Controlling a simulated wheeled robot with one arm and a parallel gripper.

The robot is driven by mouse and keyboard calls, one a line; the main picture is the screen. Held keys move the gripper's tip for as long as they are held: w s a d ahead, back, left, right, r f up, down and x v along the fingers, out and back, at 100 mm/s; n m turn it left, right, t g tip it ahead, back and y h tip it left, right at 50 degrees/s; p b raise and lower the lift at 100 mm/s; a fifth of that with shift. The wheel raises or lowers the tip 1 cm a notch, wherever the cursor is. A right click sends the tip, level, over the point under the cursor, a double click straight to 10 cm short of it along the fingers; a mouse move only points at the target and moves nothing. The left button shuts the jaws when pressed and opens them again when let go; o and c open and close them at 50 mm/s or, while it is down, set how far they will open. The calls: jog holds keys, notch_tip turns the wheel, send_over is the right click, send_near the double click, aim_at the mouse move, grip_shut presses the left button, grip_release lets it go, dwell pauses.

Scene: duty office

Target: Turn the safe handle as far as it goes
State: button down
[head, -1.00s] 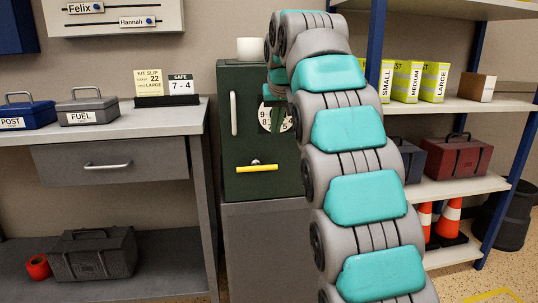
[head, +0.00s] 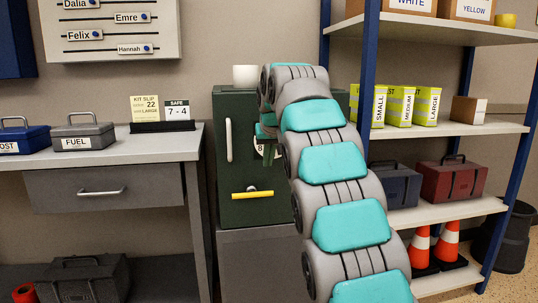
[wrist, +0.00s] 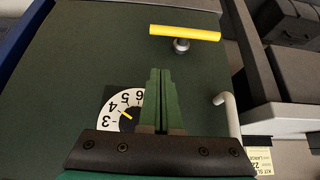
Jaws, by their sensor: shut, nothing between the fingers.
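The dark green safe (head: 230,160) stands in the middle of the head view. Its yellow bar handle (head: 252,193) lies level low on the door; it also shows at the top of the wrist view (wrist: 185,33), on a grey hub. The white numbered dial (wrist: 106,121) shows beside the fingers in the wrist view, partly hidden by my gripper; its yellow mark points toward the 4. My gripper (wrist: 159,72) has its green fingers together and empty, in front of the door and apart from the yellow handle. A grey upright pull (head: 229,140) is at the door's left edge.
A white cup (head: 245,75) stands on the safe. A desk (head: 185,140) with cash boxes and a "SAFE 7 - 4" card (head: 178,112) is to the left. A shelf unit (head: 450,130) with boxes is close on the right. A grey cabinet (head: 255,260) supports the safe.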

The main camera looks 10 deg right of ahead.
aim_at(266, 170)
jog(key=x, duration=0.5)
jog(key=shift+w+f, duration=0.1)
jog(key=shift+f, duration=0.15)
jog(key=shift+s+f, duration=0.25)
jog(key=shift+f, duration=0.25)
jog(key=shift+s+f, duration=0.25)
jog(key=shift+f, duration=1)
